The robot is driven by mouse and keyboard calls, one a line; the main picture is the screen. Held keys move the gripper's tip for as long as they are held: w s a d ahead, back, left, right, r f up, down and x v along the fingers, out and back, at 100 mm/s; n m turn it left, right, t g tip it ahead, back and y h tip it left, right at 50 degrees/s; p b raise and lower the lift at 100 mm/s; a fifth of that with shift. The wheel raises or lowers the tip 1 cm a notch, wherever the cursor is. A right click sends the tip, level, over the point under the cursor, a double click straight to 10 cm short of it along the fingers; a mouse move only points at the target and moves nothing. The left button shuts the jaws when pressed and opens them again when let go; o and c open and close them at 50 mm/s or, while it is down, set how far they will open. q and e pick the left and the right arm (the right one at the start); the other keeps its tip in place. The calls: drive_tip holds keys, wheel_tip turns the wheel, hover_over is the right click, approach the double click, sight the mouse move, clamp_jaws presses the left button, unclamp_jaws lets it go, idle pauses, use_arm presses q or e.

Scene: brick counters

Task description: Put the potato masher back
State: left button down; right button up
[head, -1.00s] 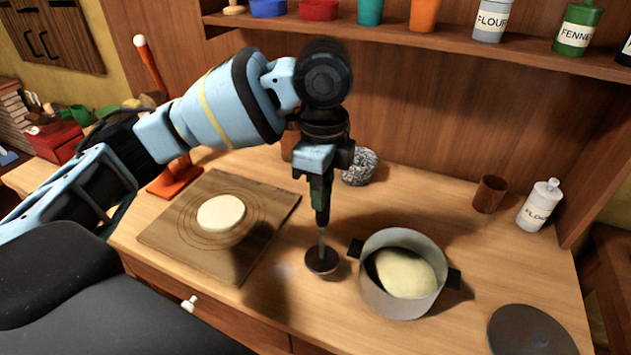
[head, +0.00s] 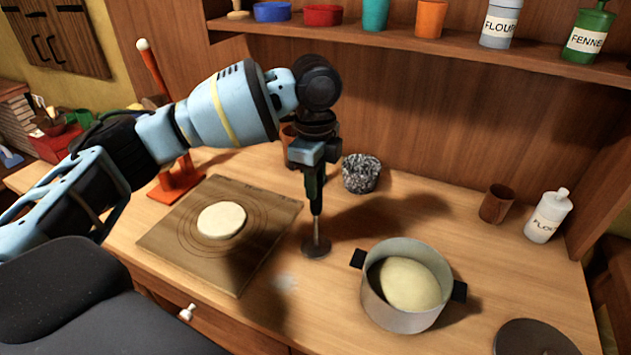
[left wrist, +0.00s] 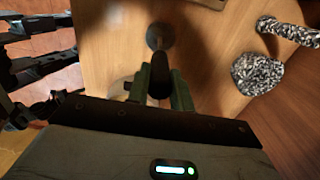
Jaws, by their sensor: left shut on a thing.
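The potato masher has a dark handle, a thin metal shaft and a round flat head (head: 316,248). My left gripper (head: 315,190) points down and is shut on the masher's handle, holding it upright. The masher's head is low over the counter, between the wooden board and the pot; I cannot tell whether it touches the counter. In the left wrist view the handle sits between the green fingers (left wrist: 159,88), with the masher's head (left wrist: 161,35) beyond. My right gripper is not in view.
A grey pot (head: 405,315) holding a pale dough lump stands right of the masher. A wooden board (head: 170,240) with a pale disc lies left. A speckled bowl (head: 361,173) is behind. A brown cup (head: 496,204) and flour bottle (head: 548,216) stand at back right.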

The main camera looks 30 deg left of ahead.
use_arm(q)
drive_tip(key=shift+f, duration=0.3)
drive_tip(key=c, duration=1.2)
unclamp_jaws()
drive_tip(key=shift+c, duration=0.2)
wheel_tip(320, 180, up, 12)
drive_tip(key=shift+p, duration=0.4)
